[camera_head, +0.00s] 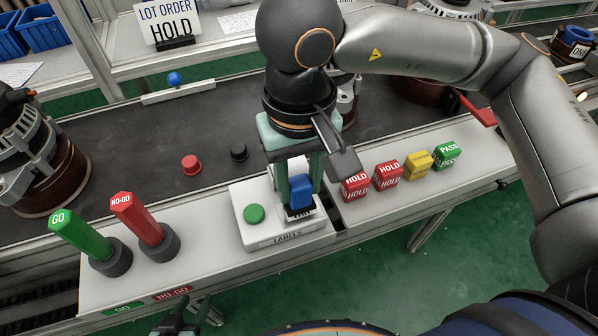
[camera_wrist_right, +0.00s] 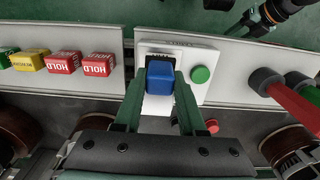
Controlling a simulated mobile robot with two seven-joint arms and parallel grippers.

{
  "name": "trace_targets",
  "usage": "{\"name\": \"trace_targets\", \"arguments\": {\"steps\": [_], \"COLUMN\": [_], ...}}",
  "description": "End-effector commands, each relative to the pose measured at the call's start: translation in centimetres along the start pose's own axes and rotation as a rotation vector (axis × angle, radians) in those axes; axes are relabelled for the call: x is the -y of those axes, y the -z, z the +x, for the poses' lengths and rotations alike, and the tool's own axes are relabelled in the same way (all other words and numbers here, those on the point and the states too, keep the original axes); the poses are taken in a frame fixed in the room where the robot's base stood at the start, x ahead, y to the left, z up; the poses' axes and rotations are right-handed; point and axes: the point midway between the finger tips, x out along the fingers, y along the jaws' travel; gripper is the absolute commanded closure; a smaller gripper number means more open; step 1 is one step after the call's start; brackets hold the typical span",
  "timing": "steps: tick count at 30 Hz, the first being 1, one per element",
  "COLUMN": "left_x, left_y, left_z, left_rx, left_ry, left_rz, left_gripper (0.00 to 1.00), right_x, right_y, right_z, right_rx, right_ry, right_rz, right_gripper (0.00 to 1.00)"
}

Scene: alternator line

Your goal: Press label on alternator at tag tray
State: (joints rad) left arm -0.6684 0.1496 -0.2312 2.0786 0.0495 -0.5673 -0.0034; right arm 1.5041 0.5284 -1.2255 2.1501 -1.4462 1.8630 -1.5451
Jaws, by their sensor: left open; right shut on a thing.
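My right gripper (camera_head: 297,188) is shut on a blue block (camera_head: 301,190), just over the white LABELS box (camera_head: 262,232). In the right wrist view the blue block (camera_wrist_right: 160,77) sits between both fingers; I cannot tell whether its underside touches the box. My left gripper (camera_head: 190,318) is open and empty at the bottom edge, in front of the bench. One alternator (camera_head: 40,150) stands on the dark conveyor at the left. Another (camera_head: 347,95) is mostly hidden behind my right wrist. The tray (camera_head: 400,202) to the right holds red HOLD, yellow and green PASS tag blocks (camera_head: 447,155).
A green button (camera_head: 254,213) is on the LABELS box. Green GO (camera_head: 80,235) and red NO-GO (camera_head: 138,220) gauges stand upright at the left. Red (camera_head: 191,164) and black (camera_head: 239,152) knobs sit behind. A LOT ORDER HOLD sign (camera_head: 168,22) is at the back.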

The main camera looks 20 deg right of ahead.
Motion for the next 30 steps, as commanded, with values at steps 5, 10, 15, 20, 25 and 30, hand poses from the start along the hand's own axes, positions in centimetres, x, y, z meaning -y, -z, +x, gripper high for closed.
{"name": "trace_targets", "arguments": {"steps": [5,10,15,20,25,30], "left_x": [0.12,0.13,0.12,0.13,0.09,0.01], "left_y": [-0.22,-0.13,-0.06,-0.07,-0.23,-0.31], "left_z": [-0.09,-0.10,-0.06,0.16,0.44,0.52], "left_rx": [0.004,0.002,-0.001,-0.005,-0.008,-0.008], "left_ry": [0.002,0.002,0.002,0.002,0.000,-0.002], "left_rz": [0.002,0.002,0.002,0.002,0.003,0.003], "left_gripper": [0.50,0.50,0.50,0.50,0.50,0.50], "right_x": [0.01,0.01,0.02,0.03,0.04,0.05], "right_y": [0.00,-0.01,-0.01,0.01,0.00,0.00], "right_z": [0.11,0.10,0.11,0.17,0.18,0.09], "right_rx": [0.000,0.000,0.000,0.000,0.000,0.000], "right_ry": [0.001,0.001,0.001,0.001,0.001,0.001], "right_rz": [0.000,0.000,0.000,0.000,0.000,0.000], "right_gripper": [1.00,1.00,1.00,1.00,1.00,1.00]}}
